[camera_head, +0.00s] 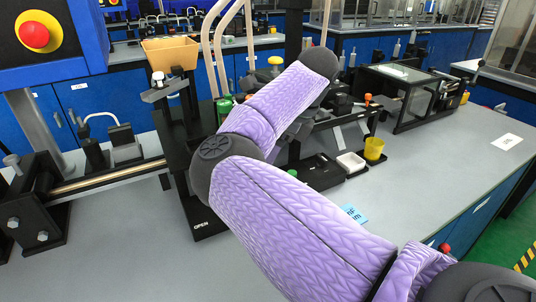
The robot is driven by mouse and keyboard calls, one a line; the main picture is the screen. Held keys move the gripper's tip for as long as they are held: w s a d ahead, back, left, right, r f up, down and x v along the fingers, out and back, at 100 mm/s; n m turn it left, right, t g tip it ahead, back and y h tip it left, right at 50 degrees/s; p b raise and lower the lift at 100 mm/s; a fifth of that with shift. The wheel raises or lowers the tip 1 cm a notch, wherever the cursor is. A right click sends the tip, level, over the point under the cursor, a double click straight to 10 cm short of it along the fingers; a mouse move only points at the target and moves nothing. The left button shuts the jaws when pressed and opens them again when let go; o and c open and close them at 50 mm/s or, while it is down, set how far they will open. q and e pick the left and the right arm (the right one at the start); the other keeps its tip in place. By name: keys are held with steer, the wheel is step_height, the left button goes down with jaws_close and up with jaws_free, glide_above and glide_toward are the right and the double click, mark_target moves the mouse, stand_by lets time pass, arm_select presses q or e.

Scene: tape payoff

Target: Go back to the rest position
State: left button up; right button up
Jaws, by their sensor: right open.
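My right arm, in a purple quilted sleeve, comes in from the bottom right, bends at a dark joint near the middle and reaches up to a dark rounded end. My right gripper (296,130) is a dark shape below that end, partly hidden behind the forearm and hard to part from the black equipment. It is open, and I see nothing held in it. My left arm and left gripper are not in view.
A grey bench (450,165) carries a black tape machine behind my arm, a yellow cup (374,149), a white tray (351,162) and a clear-sided box (418,100). A tan bin (170,52) and a red emergency button (34,35) stand left. The right bench top is mostly clear.

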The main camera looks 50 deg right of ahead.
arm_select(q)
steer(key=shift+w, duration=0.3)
